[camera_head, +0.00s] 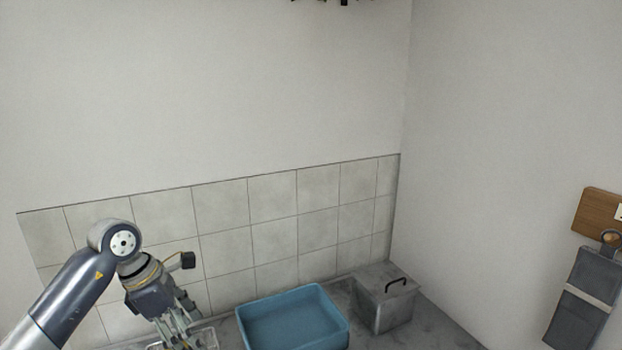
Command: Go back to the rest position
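My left gripper (182,328) is low at the left of the head view, pointing down at the counter. Its arm comes in from the lower left. Its fingertips reach near a small pale, see-through container (207,338) at the bottom edge; I cannot tell whether they touch it. The finger gap is too small and cluttered to tell open from shut, or whether anything is held. My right gripper is not in view.
A blue basin (293,322) stands on the grey counter (340,290), right of my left gripper. A grey box with a black-handled lid (386,298) stands in the corner. A tiled wall (270,225) is behind. A dark grey cloth (583,295) hangs from a wooden board (598,213) at right.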

